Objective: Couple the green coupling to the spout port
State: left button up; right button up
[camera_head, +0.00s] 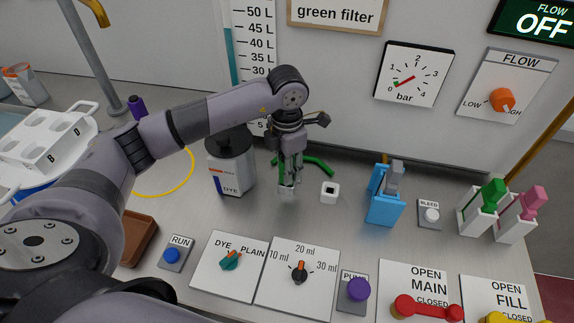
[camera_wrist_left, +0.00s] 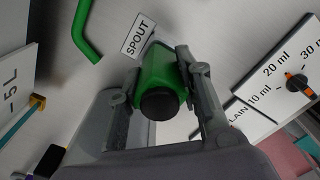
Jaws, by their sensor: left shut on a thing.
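My left gripper (camera_head: 288,180) points down at the middle of the bench, beside the dye container. In the left wrist view, the left gripper (camera_wrist_left: 158,95) is shut on the green coupling (camera_wrist_left: 160,75), a green body with a black round end toward the camera. In the head view the coupling is mostly hidden by the fingers. A white SPOUT label (camera_wrist_left: 138,36) lies just beyond it. A green tube (camera_wrist_left: 90,30) bends nearby, and the green tube (camera_head: 318,163) also shows behind the gripper. The spout port cannot be made out; whether the coupling touches it cannot be told.
The dye container (camera_head: 231,165) stands close left of the gripper. A small white block with a dark hole (camera_head: 330,192) is just right, then a blue holder (camera_head: 383,205). Selector panels (camera_head: 297,275) lie in front. The flow sign (camera_head: 540,20) reads OFF.

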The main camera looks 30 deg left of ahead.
pick_arm(q)
jog(key=shift+f, duration=0.35)
jog(key=o, duration=1.3)
notch_tip(320, 180, up, 12)
jog(key=shift+r, duration=0.1)
jog(key=shift+s, duration=0.1)
